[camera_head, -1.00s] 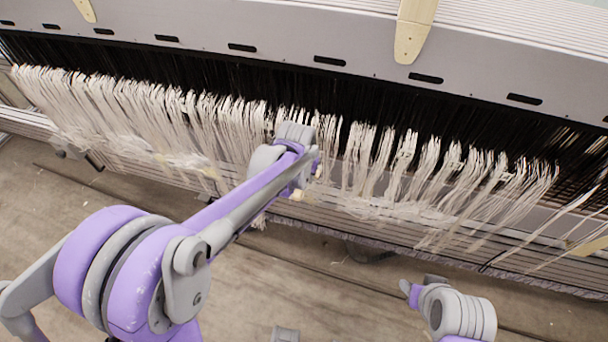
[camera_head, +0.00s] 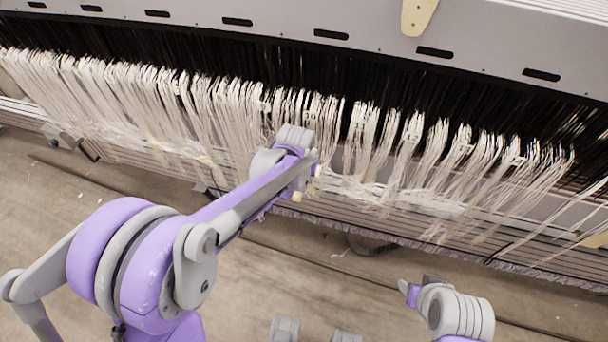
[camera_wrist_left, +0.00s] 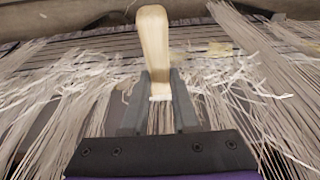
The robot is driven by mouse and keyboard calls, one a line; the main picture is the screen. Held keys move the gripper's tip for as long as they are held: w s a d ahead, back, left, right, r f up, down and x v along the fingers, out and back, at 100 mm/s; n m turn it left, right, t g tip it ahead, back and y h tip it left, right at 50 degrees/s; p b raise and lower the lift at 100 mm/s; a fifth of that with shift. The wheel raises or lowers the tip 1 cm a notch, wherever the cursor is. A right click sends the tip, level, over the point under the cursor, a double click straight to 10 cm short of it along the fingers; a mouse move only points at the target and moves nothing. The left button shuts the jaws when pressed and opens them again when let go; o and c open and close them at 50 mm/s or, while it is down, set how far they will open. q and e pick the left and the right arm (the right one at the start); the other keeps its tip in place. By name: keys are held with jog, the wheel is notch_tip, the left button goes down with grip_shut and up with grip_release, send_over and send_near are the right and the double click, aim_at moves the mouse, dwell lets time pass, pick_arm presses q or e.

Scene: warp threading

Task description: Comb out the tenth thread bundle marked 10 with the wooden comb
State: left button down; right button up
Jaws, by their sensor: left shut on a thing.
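The wooden comb (camera_wrist_left: 153,45) shows in the left wrist view as a pale, rounded handle; its teeth are not visible. My left gripper (camera_wrist_left: 158,98) is shut on it, one grey finger on each side. In the head view my left wrist (camera_head: 290,150) is in front of the hanging white thread bundles (camera_head: 380,145) and hides part of them. White threads (camera_wrist_left: 75,100) also spread on both sides of the gripper in the left wrist view. No number 10 is readable. My right gripper (camera_head: 411,291) is low, away from the threads, its fingers unclear.
The grey loom beam (camera_head: 290,38) with dark slots crosses the top, above dark warp threads (camera_head: 300,75). A cream piece (camera_head: 417,15) hangs over the beam. Slats run below the bundles. The concrete floor (camera_head: 340,270) in front is mostly clear.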

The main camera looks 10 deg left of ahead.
pick_arm(q)
jog(key=b+x, duration=0.2)
jog(key=x, duration=0.1)
jog(key=s+b+x, duration=0.1)
jog(key=b+x, duration=0.1)
jog(key=x, duration=0.1)
jog(key=shift+s+f, duration=0.1)
jog(key=shift+f, duration=0.35)
jog(key=shift+s, duration=0.15)
